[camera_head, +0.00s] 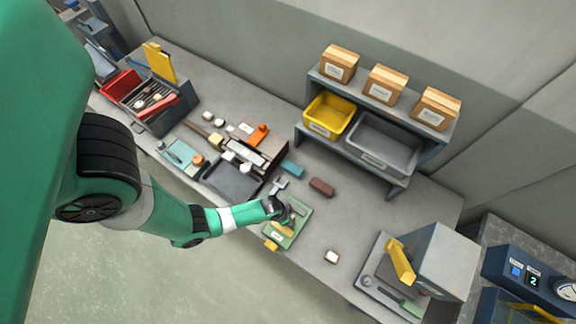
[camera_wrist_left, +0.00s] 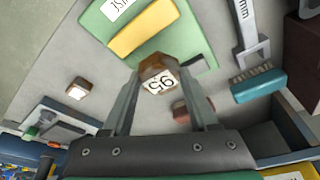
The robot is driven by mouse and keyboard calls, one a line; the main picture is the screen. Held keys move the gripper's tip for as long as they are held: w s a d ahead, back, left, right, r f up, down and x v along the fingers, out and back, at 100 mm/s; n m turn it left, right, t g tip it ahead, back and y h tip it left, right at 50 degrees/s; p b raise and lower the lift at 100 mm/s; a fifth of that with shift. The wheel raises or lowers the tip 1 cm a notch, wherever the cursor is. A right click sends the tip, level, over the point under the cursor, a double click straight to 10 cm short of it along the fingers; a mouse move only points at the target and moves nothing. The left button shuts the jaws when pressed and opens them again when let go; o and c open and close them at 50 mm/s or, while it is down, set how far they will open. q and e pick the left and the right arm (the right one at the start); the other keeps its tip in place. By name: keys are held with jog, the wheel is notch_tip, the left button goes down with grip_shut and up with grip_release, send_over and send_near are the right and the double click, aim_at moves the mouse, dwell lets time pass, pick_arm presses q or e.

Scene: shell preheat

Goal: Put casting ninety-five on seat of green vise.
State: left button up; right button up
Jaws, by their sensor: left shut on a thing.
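The casting marked 95 (camera_wrist_left: 159,79) is a small brown block with a white numbered face. In the left wrist view it sits between the fingertips of my left gripper (camera_head: 279,207), which is shut on it. In the head view my gripper hides the casting. A green fixture (camera_head: 299,213), which looks like the green vise, lies at the gripper; it also shows in the wrist view (camera_wrist_left: 102,28), with a yellow bar and a white label. In the wrist view the casting is beside the yellow bar; its height above the bench is unclear. My right gripper is not in view.
A grey machine with a yellow handle (camera_head: 401,262) stands at right. Bench space between fixture and machine is mostly clear.

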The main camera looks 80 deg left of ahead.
pick_arm(q)
jog(key=f+b, duration=0.4)
jog(key=shift+a, duration=0.4)
jog(key=shift+d, duration=0.1)
jog(key=shift+w+r, duration=0.1)
jog(key=o, duration=1.1)
